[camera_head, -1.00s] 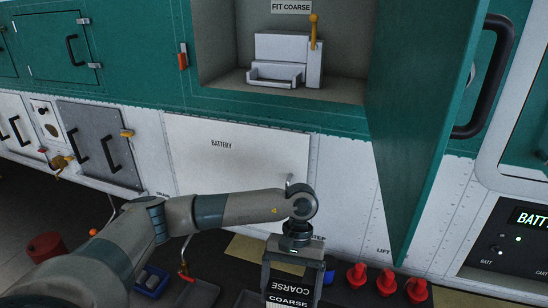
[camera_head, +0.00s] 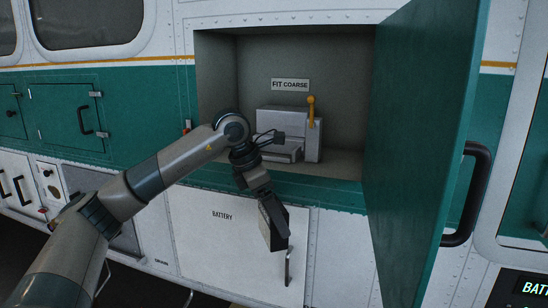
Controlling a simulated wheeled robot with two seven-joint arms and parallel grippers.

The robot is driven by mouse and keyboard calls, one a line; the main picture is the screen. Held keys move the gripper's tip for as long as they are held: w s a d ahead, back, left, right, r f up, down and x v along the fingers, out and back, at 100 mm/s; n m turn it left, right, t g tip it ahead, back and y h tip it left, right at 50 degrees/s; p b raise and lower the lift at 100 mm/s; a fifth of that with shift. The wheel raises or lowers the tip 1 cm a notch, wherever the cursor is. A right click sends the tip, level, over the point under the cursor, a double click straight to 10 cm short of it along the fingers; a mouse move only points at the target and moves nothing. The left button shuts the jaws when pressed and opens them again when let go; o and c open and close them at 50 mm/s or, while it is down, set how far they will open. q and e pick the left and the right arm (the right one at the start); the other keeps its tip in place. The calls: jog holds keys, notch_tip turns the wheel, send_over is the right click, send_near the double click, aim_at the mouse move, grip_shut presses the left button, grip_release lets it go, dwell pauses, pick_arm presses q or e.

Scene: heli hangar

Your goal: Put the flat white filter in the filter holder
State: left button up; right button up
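The filter holder (camera_head: 282,122) is a pale grey block with a low tray at its front and an upright amber lever (camera_head: 311,108) at its right. It stands in an open recess under a "FIT COARSE" label. My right gripper is not in view.
An open green door (camera_head: 418,150) with a black handle bounds the recess on the right. The recess sill (camera_head: 340,172) is clear right of the holder. Below is a white "BATTERY" panel (camera_head: 200,235) with a handle (camera_head: 288,267).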

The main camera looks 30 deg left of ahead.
pick_arm(q)
jog(key=a+r+n+y, duration=0.2)
jog(key=r+n, duration=0.3)
jog(key=r, duration=0.3)
jog(key=a+r+n+y+p, duration=0.1)
jog(key=a+r+n, duration=0.3)
jog(key=r, duration=0.4)
jog(key=shift+s+a+n+t+y, duration=0.15)
jog(key=shift+a+n+t+y, duration=0.2)
jog(key=shift+n, duration=0.45)
jog(key=shift+p, duration=0.3)
jog(key=w+a+p, duration=0.1)
jog(key=w+p, duration=0.1)
jog(key=w, duration=0.2)
jog(key=w+a+p, duration=0.1)
jog(key=w+p, duration=0.1)
jog(key=w, duration=0.2)
jog(key=w+a+p, duration=0.1)
jog(key=w+p, duration=0.1)
jog(key=w, duration=0.3)
jog(key=shift+r, duration=0.2)
jog(key=shift+w+a+f, duration=0.1)
jog(key=shift+w+a, duration=0.05)
jog(key=shift+w, duration=0.1)
jog(key=shift+w+f, duration=0.1)
jog(key=shift+w, duration=0.1)
